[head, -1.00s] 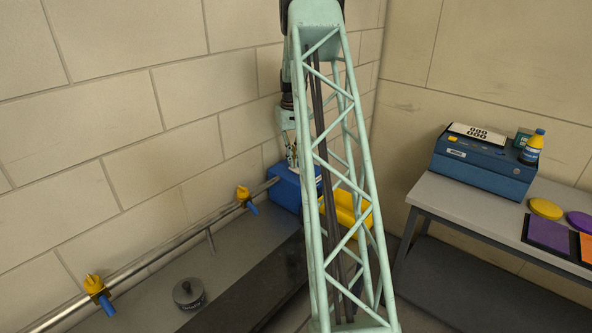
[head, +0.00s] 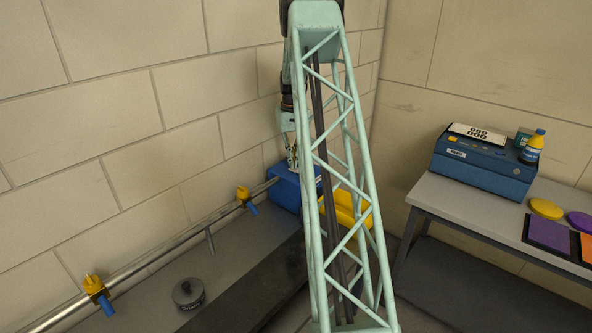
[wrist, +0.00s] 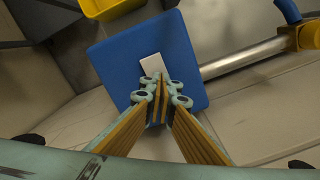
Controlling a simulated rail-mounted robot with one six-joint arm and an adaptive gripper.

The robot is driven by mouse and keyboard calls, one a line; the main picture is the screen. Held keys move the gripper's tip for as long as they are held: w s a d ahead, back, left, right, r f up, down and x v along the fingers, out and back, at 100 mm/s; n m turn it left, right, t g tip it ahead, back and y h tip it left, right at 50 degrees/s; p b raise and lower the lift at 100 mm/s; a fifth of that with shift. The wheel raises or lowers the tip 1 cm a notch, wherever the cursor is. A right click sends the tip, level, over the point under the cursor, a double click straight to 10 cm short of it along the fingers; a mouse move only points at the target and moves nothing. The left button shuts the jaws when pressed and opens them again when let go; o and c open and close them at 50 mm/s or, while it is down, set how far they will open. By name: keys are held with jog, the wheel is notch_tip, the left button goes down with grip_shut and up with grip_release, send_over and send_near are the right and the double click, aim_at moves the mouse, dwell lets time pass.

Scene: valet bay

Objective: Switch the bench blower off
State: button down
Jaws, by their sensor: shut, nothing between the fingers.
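The bench blower appears to be the blue box (head: 284,190) at the far end of the metal pipe, low by the wall. It also shows in the wrist view as a blue square face (wrist: 120,70) with a small white plate (wrist: 151,64) on it. I cannot tell whether that plate is the switch or how it is set. My gripper (head: 293,168) is shut and empty over the box. In the wrist view its fingertips (wrist: 161,82) are at the near edge of the white plate and partly cover it. Whether they touch it is unclear.
The metal pipe (head: 150,251) with yellow-and-blue valves (head: 97,289) runs along the wall to the box. A yellow bin (head: 345,206) stands beside the box. A dark round lidded pot (head: 188,293) sits on the bench. At right, a table (head: 445,200) holds a blue case (head: 482,165).

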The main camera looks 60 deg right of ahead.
jog(key=shift+r, duration=0.1)
jog(key=shift+r+p, duration=1.55)
jog(key=shift+r, duration=1.85)
